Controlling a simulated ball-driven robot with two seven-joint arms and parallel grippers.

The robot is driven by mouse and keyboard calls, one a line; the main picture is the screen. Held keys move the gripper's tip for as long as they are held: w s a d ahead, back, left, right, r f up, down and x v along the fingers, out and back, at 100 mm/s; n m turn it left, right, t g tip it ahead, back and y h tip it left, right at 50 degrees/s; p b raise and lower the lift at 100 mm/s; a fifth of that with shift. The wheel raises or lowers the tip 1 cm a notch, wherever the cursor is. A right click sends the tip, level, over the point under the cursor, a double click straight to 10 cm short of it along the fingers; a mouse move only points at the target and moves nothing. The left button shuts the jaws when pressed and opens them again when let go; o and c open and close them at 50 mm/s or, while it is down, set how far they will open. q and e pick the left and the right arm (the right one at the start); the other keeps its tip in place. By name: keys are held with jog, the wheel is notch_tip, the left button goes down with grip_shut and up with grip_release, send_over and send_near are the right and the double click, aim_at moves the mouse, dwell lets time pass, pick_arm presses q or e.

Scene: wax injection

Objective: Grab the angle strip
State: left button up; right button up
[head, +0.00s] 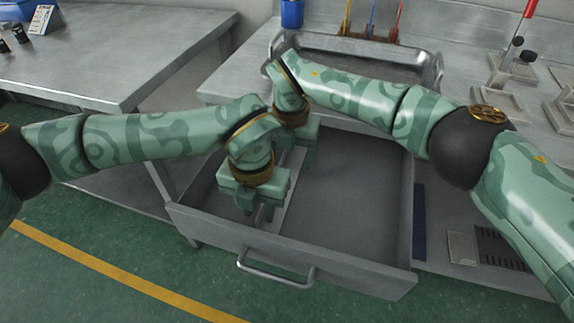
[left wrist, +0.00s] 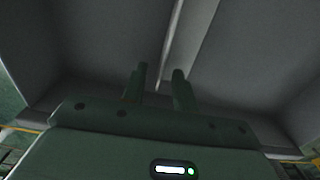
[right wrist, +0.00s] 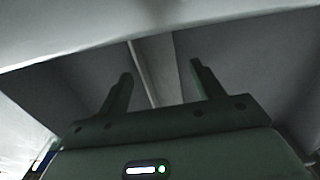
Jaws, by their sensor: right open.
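The angle strip (head: 290,190) is a long, thin grey strip lying lengthwise in the open drawer. In the left wrist view its bright edge (left wrist: 174,38) runs down between the fingers of my left gripper (left wrist: 157,85). These fingers are partly apart, with a narrow gap showing between them. In the right wrist view the strip (right wrist: 146,75) lies between the widely spread fingers of my right gripper (right wrist: 163,80). In the head view my left gripper (head: 260,208) is over the strip's near part and my right gripper (head: 297,150) over its far part. The grippers hide much of the strip.
The drawer (head: 300,262) has raised walls and a front handle (head: 275,272). Its right side (head: 355,190) is bare. A metal tray (head: 350,45) is on the bench behind, with stands (head: 512,72) at right. Another table (head: 110,55) stands at left.

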pick_arm(q)
jog(key=shift+f, duration=0.65)
pick_arm(e)
jog(key=shift+f, duration=0.65)
pick_arm(q)
jog(key=c, duration=0.6)
pick_arm(e)
jog(key=c, duration=0.6)
pick_arm(q)
grip_shut()
pick_arm(e)
jog(key=c, duration=0.5)
